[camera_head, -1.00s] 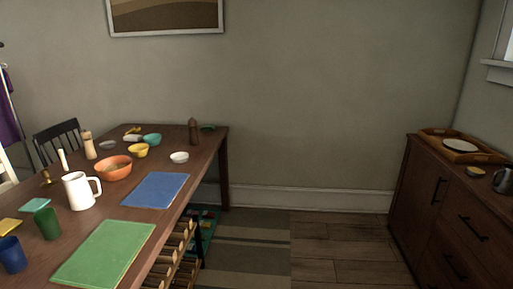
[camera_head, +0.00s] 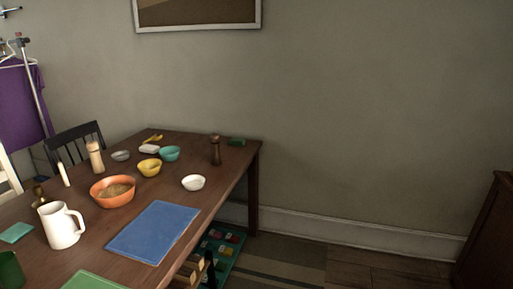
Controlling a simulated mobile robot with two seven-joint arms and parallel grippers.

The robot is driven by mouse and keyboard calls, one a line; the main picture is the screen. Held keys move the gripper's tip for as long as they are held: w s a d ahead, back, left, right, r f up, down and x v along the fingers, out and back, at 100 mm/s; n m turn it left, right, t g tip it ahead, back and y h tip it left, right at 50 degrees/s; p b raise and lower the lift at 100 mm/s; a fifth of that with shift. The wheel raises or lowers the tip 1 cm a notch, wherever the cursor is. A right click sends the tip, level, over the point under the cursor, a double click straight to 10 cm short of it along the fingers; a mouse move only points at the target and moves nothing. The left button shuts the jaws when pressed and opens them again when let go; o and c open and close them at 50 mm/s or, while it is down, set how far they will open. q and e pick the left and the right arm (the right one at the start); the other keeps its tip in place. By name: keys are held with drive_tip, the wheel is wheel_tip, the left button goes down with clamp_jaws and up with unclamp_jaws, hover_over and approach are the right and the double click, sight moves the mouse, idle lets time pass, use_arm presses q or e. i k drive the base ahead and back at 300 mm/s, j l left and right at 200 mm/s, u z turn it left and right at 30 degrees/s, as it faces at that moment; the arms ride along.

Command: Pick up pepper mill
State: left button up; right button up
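A dark brown pepper mill (camera_head: 216,150) stands upright near the far right end of the wooden table (camera_head: 226,180). A small green item (camera_head: 237,142) lies just to its right, and a white bowl (camera_head: 193,182) is in front and to the left of it. A taller light wooden mill-like object (camera_head: 95,158) stands at the left side of the table. Neither of my grippers shows in the head view.
Bowls, a white pitcher (camera_head: 61,225), a blue mat (camera_head: 153,231) and candles crowd the table. A black chair (camera_head: 75,144) stands behind it. Floor to the right of the table is open, up to a dark cabinet (camera_head: 488,235).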

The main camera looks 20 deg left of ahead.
sight(216, 153)
drive_tip(key=i, duration=1.2)
